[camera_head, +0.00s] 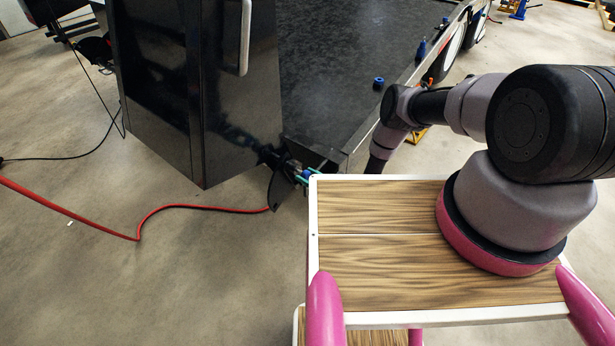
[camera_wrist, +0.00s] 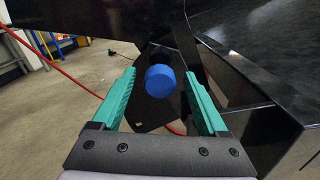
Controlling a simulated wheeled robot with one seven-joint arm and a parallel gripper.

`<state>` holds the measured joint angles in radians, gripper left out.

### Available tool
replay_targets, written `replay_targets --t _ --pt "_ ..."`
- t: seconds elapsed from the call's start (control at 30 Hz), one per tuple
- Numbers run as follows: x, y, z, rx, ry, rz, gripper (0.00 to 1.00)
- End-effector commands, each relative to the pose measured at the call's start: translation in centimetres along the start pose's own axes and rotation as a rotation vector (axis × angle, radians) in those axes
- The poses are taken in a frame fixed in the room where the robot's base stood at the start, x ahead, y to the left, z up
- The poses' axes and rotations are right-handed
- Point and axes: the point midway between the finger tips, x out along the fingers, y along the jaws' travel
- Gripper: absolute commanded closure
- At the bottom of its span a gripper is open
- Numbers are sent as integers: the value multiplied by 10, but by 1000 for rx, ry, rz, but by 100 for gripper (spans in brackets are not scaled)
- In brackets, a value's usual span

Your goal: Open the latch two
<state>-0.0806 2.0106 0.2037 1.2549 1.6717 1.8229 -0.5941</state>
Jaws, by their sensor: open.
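A round blue knob (camera_wrist: 160,81), seemingly part of a latch, sits on a dark bracket (camera_wrist: 155,112) at the corner of the black trailer. My gripper (camera_wrist: 159,75) is open, with one green finger on each side of the knob. Floor and dark metal show between the knob and both fingers, so it does not look gripped. In the head view, my gripper (camera_head: 302,177) shows small and partly hidden at the trailer's near corner, beside a dark plate (camera_head: 281,189). No label tells which latch is number two.
The black trailer bed (camera_head: 335,65) carries several other blue knobs (camera_head: 378,83) along its right side. A tall black panel (camera_head: 190,90) with a light handle (camera_head: 245,38) stands at left. A red hose (camera_head: 180,207) lies on the open floor.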

Motion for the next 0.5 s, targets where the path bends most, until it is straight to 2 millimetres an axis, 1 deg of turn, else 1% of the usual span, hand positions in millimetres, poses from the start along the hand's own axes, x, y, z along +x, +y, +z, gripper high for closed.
replay_targets --t 0.27,0.3,0.37,0.4,0.5 --pt "2 0 0 0 0 -1 24" --pt "2 0 0 0 0 -1 27" --pt "2 0 0 0 0 -1 50" --pt "2 0 0 0 0 -1 66" --pt "2 0 0 0 0 -1 100"
